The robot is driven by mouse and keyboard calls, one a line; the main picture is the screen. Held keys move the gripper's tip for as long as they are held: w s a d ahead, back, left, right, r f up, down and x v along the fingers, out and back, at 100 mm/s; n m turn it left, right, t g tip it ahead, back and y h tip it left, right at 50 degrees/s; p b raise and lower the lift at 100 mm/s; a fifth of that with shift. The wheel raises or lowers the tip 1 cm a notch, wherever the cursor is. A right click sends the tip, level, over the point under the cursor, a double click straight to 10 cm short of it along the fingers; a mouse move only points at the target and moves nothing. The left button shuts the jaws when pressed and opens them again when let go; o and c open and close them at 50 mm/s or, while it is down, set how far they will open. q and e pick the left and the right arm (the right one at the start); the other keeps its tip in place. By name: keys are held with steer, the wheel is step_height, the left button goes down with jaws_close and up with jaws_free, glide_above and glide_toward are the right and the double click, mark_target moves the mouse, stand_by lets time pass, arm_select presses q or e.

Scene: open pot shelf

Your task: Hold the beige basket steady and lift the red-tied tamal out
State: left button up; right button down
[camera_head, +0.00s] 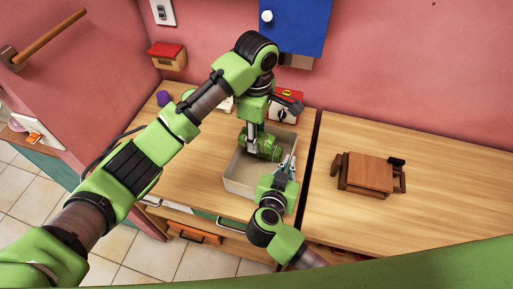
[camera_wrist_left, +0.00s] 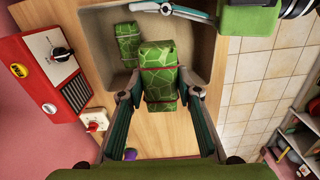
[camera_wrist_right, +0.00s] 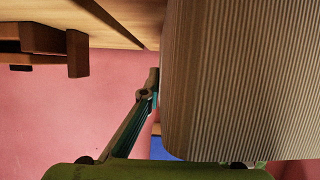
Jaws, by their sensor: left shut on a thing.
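The beige basket (camera_head: 240,185) stands on the wooden counter, its inside also visible in the left wrist view (camera_wrist_left: 100,45). My left gripper (camera_wrist_left: 160,97) is shut on a green leaf-patterned tamal (camera_wrist_left: 160,85) with red ties, one finger on each side. The held tamal looks closer to the camera than a second green tamal (camera_wrist_left: 127,45) lying in the basket; its exact height is unclear. My right gripper (camera_head: 287,167) is at the basket's right wall. In the right wrist view one finger shows beside the ribbed wall (camera_wrist_right: 240,80); the other is hidden, so its closure is unclear.
A red appliance (camera_head: 284,104) with a dial stands behind the basket. A small wooden stool-like object (camera_head: 369,174) sits on the right counter, past a dark gap (camera_head: 309,165). A blue cabinet (camera_head: 293,25) hangs above. The counter left of the basket is mostly free.

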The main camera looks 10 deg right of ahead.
arm_select(q)
steer(key=shift+r, duration=0.9)
arm_select(e)
steer(key=c, duration=2.2)
jaws_free()
steer(key=v, duration=1.1)
steer(key=shift+r, duration=0.1)
steer(key=shift+s+a+r, duration=0.2)
steer(key=shift+s, duration=0.2)
arm_select(q)
steer(key=shift+r, duration=0.1)
arm_select(e)
steer(key=shift+r, duration=0.1)
